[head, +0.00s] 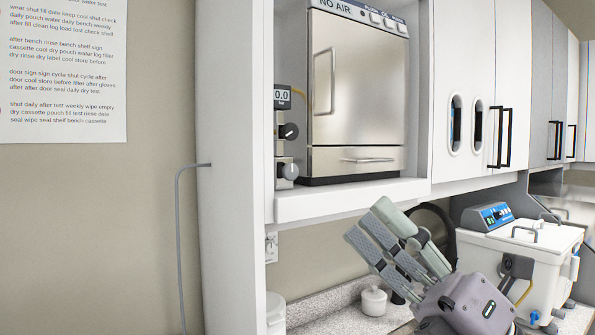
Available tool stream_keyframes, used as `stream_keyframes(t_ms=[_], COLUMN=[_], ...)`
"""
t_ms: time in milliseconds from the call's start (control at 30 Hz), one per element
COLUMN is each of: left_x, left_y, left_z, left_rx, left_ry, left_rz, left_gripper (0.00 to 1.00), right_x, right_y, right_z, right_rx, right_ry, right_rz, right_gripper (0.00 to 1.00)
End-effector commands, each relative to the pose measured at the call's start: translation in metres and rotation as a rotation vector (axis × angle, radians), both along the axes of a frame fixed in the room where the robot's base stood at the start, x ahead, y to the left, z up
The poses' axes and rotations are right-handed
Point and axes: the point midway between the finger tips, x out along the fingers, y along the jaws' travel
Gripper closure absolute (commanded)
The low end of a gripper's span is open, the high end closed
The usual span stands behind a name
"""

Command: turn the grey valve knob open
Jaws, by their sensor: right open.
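The grey valve knob (291,171) is the lower of two knobs on a narrow valve block at the left inside wall of the autoclave bay. A black knob (289,131) sits above it, with a pressure display (282,96) reading 0.0 higher up. My right gripper (369,223) is open and empty. It is below the shelf edge, to the right of and lower than the grey knob, with its fingers pointing up and left. Nothing covers the grey knob. My left gripper is out of view.
A steel autoclave (360,90) marked NO AIR fills the bay beside the knobs. The white shelf lip (345,200) runs below it. A white bath unit (545,245) and a lidded pot (374,300) stand on the counter below. A grey pipe (179,240) runs at left.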

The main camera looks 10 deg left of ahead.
Motion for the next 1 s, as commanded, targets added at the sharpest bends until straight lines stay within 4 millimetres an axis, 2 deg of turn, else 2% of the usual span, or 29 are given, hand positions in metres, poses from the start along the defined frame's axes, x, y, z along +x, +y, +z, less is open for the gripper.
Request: stream_keyframes(t_ms=[33,100,167,267,400,500,633,767,1000], left_x=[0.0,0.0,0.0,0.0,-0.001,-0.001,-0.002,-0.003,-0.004], left_y=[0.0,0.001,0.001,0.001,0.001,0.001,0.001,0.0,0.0], left_z=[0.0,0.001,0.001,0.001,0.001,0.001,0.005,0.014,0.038], left_rx=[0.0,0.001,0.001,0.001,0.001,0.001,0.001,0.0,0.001], left_ry=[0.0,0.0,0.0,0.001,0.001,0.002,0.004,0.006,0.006], left_rz=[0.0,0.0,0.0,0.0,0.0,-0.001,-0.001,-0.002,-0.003], left_gripper=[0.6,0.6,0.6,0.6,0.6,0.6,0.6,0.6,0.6], right_x=[-0.009,-0.008,0.002,0.024,0.05,0.059,0.067,0.08,0.116], right_y=[0.022,0.044,0.052,0.048,0.027,0.014,0.012,0.025,0.063], right_z=[0.009,0.009,0.009,0.015,0.032,0.041,0.046,0.047,0.049], right_rx=[-0.166,-0.386,-0.555,-0.776,-0.951,-1.007,-1.029,-1.03,-1.03], right_ry=[-0.117,-0.232,-0.302,-0.363,-0.376,-0.366,-0.357,-0.355,-0.355], right_rz=[-0.043,-0.131,-0.23,-0.413,-0.632,-0.723,-0.76,-0.757,-0.755], right_gripper=[0.54,0.54,0.54,0.54,0.54,0.54,0.54,0.54,0.54])
